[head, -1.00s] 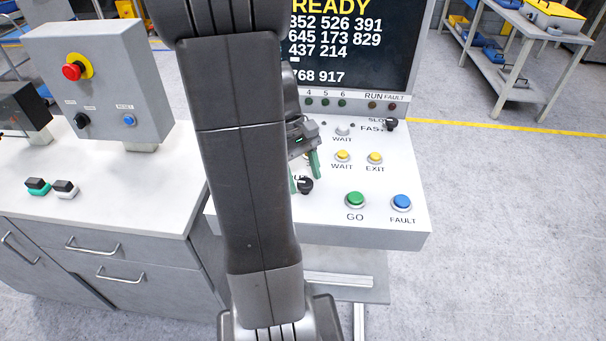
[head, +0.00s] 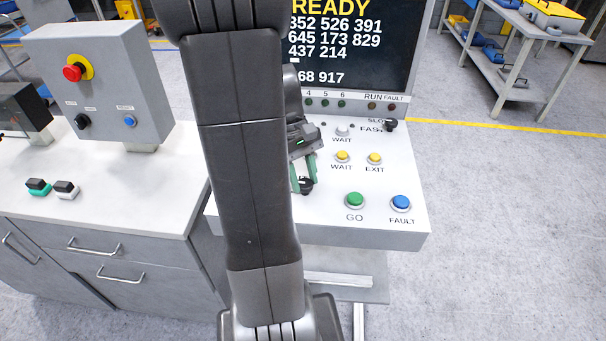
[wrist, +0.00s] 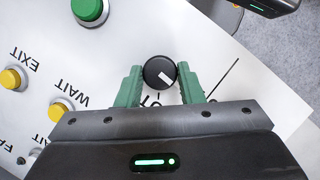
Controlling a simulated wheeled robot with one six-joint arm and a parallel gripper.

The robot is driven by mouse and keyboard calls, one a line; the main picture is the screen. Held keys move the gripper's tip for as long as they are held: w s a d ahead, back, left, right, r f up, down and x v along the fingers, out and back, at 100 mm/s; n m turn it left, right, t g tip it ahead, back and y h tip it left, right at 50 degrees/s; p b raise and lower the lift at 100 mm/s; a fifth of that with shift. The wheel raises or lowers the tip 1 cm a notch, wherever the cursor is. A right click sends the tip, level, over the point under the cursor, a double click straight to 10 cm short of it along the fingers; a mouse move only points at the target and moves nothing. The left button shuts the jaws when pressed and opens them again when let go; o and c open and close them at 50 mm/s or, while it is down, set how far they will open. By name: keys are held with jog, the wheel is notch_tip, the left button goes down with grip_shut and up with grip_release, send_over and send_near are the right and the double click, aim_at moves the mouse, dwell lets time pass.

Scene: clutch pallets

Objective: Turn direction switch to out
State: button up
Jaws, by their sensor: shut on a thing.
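The direction switch is a round black knob with a white pointer line (wrist: 160,72). In the wrist view my gripper (wrist: 161,86) has its green fingers on both sides of the knob, shut on it. The pointer line slants toward the lower right of that view. The lettering beside the knob is mostly hidden by my gripper. In the head view the knob (head: 306,186) shows low between the green fingers of my gripper (head: 304,184), and my arm hides the panel to its left.
The sloped white panel (head: 375,225) carries a green GO button (head: 355,200), a blue FAULT button (head: 401,203), yellow WAIT (head: 342,156) and EXIT (head: 375,158) buttons and a SLOW/FAST knob (head: 390,125). A screen (head: 345,45) stands behind. A grey box with a red button (head: 72,73) is at left.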

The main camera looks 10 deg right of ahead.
jog(key=m+y+p, duration=0.1)
jog(key=m, duration=0.2)
jog(key=m+y+p, duration=0.1)
jog(key=m, duration=0.2)
jog(key=shift+d+r, duration=0.15)
jog(key=shift+d, duration=0.05)
jog(key=m+y+p, duration=0.1)
jog(key=m+y, duration=0.1)
jog(key=m, duration=0.2)
jog(key=shift+d+m, duration=0.15)
jog(key=shift+m, duration=0.15)
dwell(0.3)
jog(key=o, duration=1)
jog(key=shift+c, duration=0.2)
jog(key=v, duration=1.3)
jog(key=shift+d+r+b, duration=0.2)
jog(key=shift+r+b, duration=0.1)
jog(key=shift+b, duration=0.1)
jog(key=shift+f, duration=0.1)
